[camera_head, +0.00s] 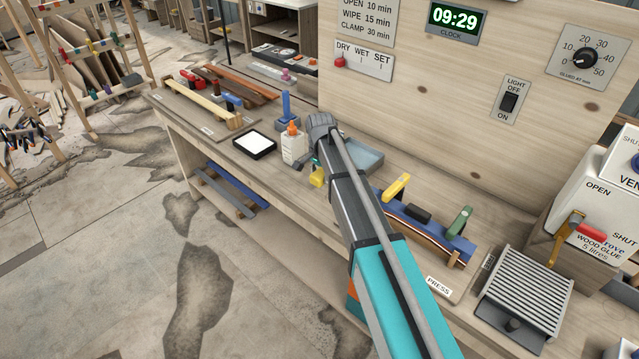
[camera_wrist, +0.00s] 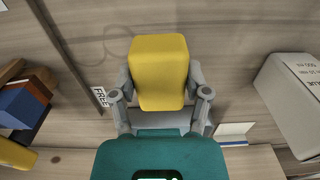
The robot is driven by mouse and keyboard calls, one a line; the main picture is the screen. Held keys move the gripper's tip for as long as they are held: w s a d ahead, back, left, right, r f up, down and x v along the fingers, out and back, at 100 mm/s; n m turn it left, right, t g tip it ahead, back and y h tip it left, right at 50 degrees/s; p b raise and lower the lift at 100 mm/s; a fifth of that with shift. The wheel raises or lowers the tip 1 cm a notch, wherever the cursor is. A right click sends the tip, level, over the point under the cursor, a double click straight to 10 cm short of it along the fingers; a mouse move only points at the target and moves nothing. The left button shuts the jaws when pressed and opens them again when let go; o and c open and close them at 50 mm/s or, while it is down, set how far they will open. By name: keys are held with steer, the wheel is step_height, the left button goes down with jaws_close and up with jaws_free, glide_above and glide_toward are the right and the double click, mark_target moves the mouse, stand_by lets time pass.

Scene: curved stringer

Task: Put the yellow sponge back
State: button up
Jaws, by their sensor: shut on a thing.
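The yellow sponge (camera_wrist: 160,70) is held between the two fingers of my gripper (camera_wrist: 160,90) in the wrist view. The fingers press its left and right sides. In the head view a small part of the sponge (camera_head: 317,178) shows below my gripper (camera_head: 312,168), near the bench's front edge; my arm and wrist hide the rest. I cannot tell whether the sponge touches the bench. A blue-grey tray (camera_head: 366,158) lies behind my arm, partly hidden.
A white glue bottle (camera_head: 293,146) with an orange cap stands left of my gripper. A black-framed white pad (camera_head: 255,144) lies further left. The blue press (camera_head: 430,232) with yellow and green clamps is to the right. A wooden panel rises behind.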

mark_target(320, 182)
steer(key=shift+w+f+b, duration=0.35)
steer(key=shift+f+b, duration=0.1)
steer(key=shift+f, duration=0.05)
steer(key=shift+f+b, duration=1.45)
steer(key=shift+f, duration=0.15)
steer(key=o, duration=1)
step_height(320, 182, up, 12)
steer(key=p, duration=1.2)
